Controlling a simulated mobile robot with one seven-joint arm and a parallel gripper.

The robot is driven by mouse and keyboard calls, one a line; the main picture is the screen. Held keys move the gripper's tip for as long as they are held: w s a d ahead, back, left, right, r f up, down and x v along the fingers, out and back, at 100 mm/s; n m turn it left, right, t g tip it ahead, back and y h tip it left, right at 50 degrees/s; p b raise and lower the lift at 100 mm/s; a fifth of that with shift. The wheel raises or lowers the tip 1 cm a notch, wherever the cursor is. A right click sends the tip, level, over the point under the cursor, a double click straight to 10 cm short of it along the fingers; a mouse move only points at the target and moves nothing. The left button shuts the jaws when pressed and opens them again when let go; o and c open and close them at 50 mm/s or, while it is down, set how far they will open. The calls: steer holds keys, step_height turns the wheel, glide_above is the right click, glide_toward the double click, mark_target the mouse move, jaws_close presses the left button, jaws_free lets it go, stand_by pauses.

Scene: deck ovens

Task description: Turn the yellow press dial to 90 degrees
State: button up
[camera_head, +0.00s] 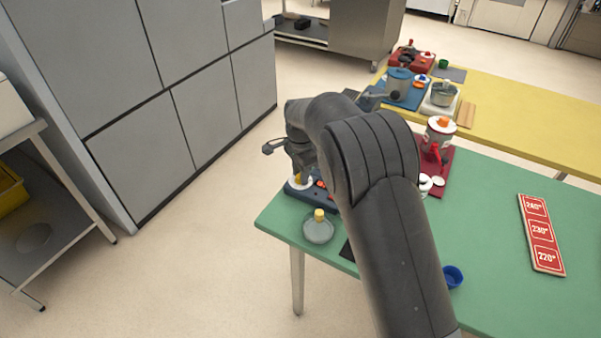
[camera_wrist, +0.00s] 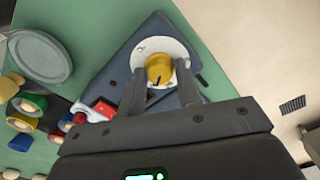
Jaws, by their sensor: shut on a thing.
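The yellow press dial (camera_wrist: 159,69) sits on a round white face on a blue-grey base (camera_wrist: 125,62) in the wrist view. My gripper (camera_wrist: 160,82) has one finger on each side of the dial and is shut on it. A dark mark shows on the dial's near side; its angle reading is not legible. In the head view my gripper (camera_head: 299,168) is over the blue-grey base (camera_head: 312,196) at the green table's far left corner. My arm hides part of the base there. A red part (camera_wrist: 95,110) lies on the base beside the left finger.
A round lid with a yellow knob (camera_head: 318,230) stands on the green table (camera_head: 480,230) near its left edge. A blue cup (camera_head: 453,276) and a red temperature board (camera_head: 541,234) lie right of my arm. Several coloured pieces (camera_wrist: 22,122) are left in the wrist view.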

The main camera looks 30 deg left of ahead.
steer(key=o, duration=1)
steer(key=shift+c, duration=0.2)
steer(key=shift+r, duration=0.1)
step_height(320, 180, up, 11)
steer(key=shift+f, duration=0.2)
